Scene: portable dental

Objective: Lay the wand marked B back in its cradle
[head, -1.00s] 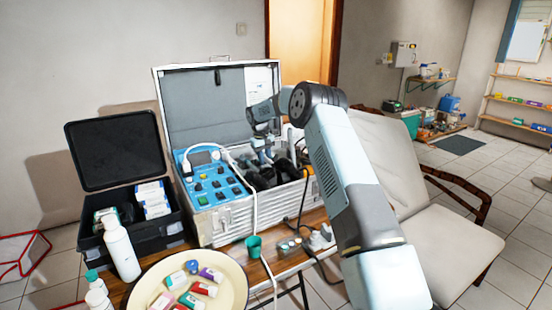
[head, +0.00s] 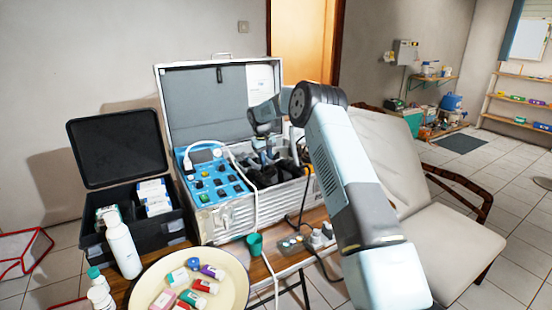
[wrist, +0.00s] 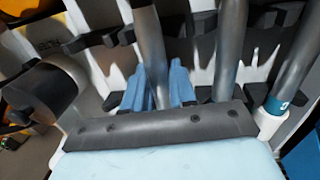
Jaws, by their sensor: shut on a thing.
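In the wrist view my gripper (wrist: 160,88) has its light blue fingers closed around a grey metal wand (wrist: 149,40). No letter shows on this wand, so I cannot tell its mark. The wand lies among dark cradle hooks (wrist: 97,38); I cannot tell whether it rests in them. Two more grey wands run alongside to the right, a plain one (wrist: 231,45) and one with a teal band (wrist: 277,106) bearing a partly seen white mark. In the head view my gripper (head: 266,156) is low inside the open metal case (head: 235,222), partly hidden by dark contents.
A blue control panel (head: 211,183) with a white hose fills the case's left side. A reclining chair (head: 445,250) is at right.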

